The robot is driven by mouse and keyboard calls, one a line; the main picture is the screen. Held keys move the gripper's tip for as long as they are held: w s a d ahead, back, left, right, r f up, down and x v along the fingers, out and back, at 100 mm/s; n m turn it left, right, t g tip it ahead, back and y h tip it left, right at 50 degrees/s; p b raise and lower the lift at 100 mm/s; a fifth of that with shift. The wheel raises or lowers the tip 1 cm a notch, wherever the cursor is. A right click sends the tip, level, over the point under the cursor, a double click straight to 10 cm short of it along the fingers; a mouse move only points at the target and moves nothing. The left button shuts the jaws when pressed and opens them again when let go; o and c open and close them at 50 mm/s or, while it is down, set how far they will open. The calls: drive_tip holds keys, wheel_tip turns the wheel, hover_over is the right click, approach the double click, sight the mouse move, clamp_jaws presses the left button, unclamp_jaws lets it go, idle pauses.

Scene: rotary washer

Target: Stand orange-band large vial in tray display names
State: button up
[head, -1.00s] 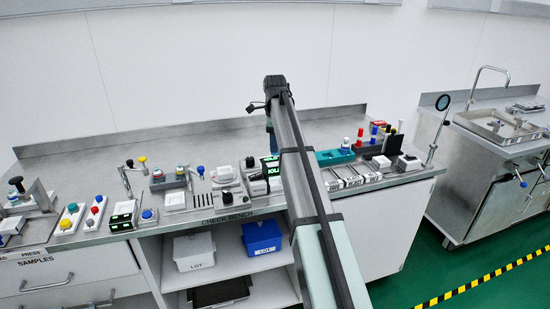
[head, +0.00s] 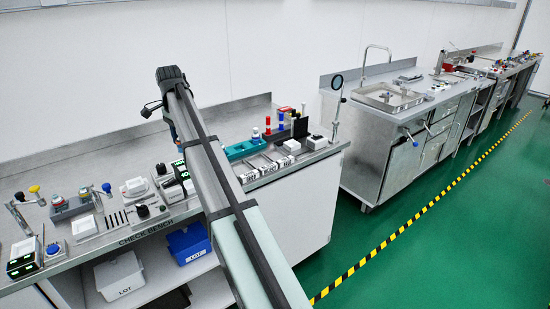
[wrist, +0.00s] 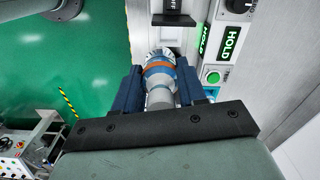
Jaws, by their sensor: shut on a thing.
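The large vial (wrist: 158,82) is grey-white and blue with an orange band (wrist: 158,66) around it. It sits between the two dark blue fingers of my gripper (wrist: 159,84) in the wrist view, and the gripper is shut on it. A display reading HOLD (wrist: 229,42) is on the instrument right of the vial. In the head view a lit display (head: 181,171) stands left of my arm, which hides my gripper and the vial there. Labelled trays (head: 268,164) lie in a row at the right of the check bench; their lettering is too small to read surely.
A teal rack (head: 243,149) stands behind the trays, with red and blue capped items nearby. A round magnifier on a post (head: 336,92) stands at the bench's right end. A green button (wrist: 213,77) is below the display in the wrist view. Green floor lies right of the bench.

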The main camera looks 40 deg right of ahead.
drive_tip(key=s+a+f+n, duration=0.4)
drive_tip(key=s+n, duration=0.4)
drive_tip(key=n, duration=0.1)
drive_tip(key=m, duration=2)
hover_over(276, 157)
wheel_tip(276, 157, down, 4)
drive_tip(key=r, duration=0.1)
drive_tip(key=shift+w+f, duration=0.15)
drive_tip(key=shift+f, duration=4.9)
drive_tip(key=shift+f, duration=0.15)
drive_tip(key=o, duration=1.1)
drive_tip(key=shift+o, duration=0.2)
